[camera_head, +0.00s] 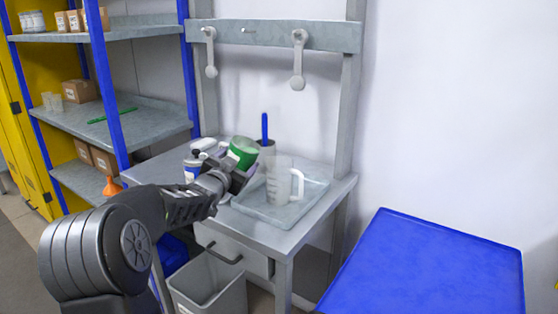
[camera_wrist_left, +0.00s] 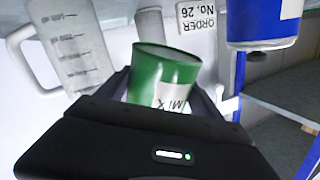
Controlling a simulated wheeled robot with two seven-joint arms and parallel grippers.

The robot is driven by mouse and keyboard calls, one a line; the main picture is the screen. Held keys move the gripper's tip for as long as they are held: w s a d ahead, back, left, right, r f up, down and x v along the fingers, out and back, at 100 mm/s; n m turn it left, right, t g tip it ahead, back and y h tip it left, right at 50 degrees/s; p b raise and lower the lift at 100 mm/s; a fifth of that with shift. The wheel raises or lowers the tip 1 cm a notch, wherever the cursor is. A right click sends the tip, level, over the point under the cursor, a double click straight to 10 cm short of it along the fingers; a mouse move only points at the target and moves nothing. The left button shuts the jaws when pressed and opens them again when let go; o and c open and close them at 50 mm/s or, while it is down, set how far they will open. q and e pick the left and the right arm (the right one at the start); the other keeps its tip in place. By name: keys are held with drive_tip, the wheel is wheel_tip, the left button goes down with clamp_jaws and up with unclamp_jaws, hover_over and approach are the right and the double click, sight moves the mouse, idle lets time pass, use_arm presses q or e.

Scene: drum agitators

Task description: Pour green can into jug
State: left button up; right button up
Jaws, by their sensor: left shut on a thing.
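The green can (camera_head: 243,152) is tilted and held in my left gripper (camera_head: 243,176), just left of the jug. In the left wrist view the green can (camera_wrist_left: 165,78) sits between the fingers, with part of its white label showing. The translucent jug (camera_head: 279,182) stands upright in a shallow grey tray (camera_head: 262,215) on the workbench, its handle to the right. The jug also shows in the left wrist view (camera_wrist_left: 75,50), with measuring marks on its side. I cannot tell whether anything flows from the can. My right gripper is not in view.
A white and blue container (camera_head: 192,168) stands behind my left gripper. A dark cup with a blue-handled tool (camera_head: 265,130) is behind the jug. A grey bin (camera_head: 208,287) is below. A blue-topped surface (camera_head: 425,265) at right is clear. Blue-post shelves (camera_head: 150,115) stand at left.

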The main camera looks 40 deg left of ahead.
sight(250, 140)
use_arm(q)
drive_tip(key=shift+w+d+r+m+p, duration=0.15)
drive_tip(key=shift+r+p, duration=0.15)
drive_tip(key=shift+r, duration=0.3)
drive_tip(key=shift+d+r+m+p, duration=0.15)
drive_tip(key=shift+r+p, duration=0.1)
drive_tip(key=shift+r, duration=0.35)
drive_tip(key=shift+w+d+r+m, duration=0.15)
drive_tip(key=shift+d+r+m, duration=0.1)
drive_tip(key=shift+r+m, duration=0.25)
drive_tip(key=shift+w+d+r+m+g, duration=0.1)
drive_tip(key=shift+r+m+g, duration=0.05)
drive_tip(key=shift+r, duration=0.2)
drive_tip(key=shift+w+d+r+m+g, duration=0.1)
drive_tip(key=shift+r+m+g, duration=0.05)
drive_tip(key=shift+r, duration=0.2)
drive_tip(key=shift+d+r+m+y, duration=0.15)
drive_tip(key=shift+r+m+y, duration=0.15)
drive_tip(key=shift+r+m, duration=0.35)
idle(1.0)
drive_tip(key=shift+f+m+g+p, duration=0.25)
drive_tip(key=shift+m+g+p, duration=0.05)
drive_tip(key=shift+m, duration=0.15)
idle(0.7)
drive_tip(key=shift+w+f+m+p, duration=0.1)
drive_tip(key=shift+f+m+p, duration=0.15)
drive_tip(key=shift+m+p, duration=1.15)
idle(1.4)
